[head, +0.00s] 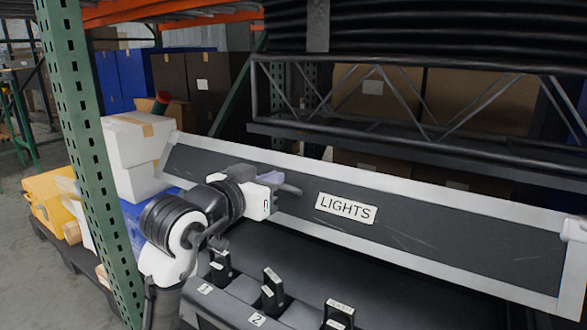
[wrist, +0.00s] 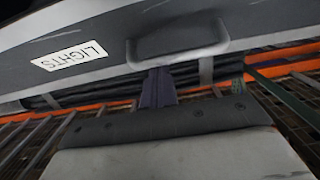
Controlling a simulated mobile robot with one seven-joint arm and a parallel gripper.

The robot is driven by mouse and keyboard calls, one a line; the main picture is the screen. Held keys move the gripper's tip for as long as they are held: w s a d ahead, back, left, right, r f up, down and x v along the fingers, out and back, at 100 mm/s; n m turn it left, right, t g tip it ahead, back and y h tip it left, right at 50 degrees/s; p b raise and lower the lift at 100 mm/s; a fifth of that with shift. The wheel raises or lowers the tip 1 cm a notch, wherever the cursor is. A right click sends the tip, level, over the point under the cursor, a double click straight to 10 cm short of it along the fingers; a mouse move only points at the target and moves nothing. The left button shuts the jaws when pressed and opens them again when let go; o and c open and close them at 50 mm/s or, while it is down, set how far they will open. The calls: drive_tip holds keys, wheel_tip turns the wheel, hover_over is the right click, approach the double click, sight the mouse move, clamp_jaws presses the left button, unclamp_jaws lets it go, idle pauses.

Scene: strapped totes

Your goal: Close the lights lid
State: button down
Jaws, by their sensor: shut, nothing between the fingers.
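The lights lid (head: 420,215) is a long dark panel with a pale metal frame and a white LIGHTS label (head: 346,208). It stands raised and tilted open above a dark case (head: 300,262). In the wrist view the lid (wrist: 30,85) fills the upper part, with its label and a grey handle (wrist: 178,42). My gripper (head: 272,178) is at the lid's inner left part, left of the label. Its closed, purplish fingers (wrist: 158,88) are just below the handle in the wrist view, with nothing between them. I cannot tell whether they touch it.
A green rack post (head: 88,150) stands close on the left. White boxes (head: 138,150) and a yellow bin (head: 48,198) are behind it. A metal truss (head: 410,105) lies behind the lid.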

drive_tip(key=s+a+f+b, duration=0.2)
drive_tip(key=s+f, duration=0.1)
drive_tip(key=f, duration=0.2)
drive_tip(key=shift+s+a, duration=0.15)
drive_tip(key=shift+s, duration=0.05)
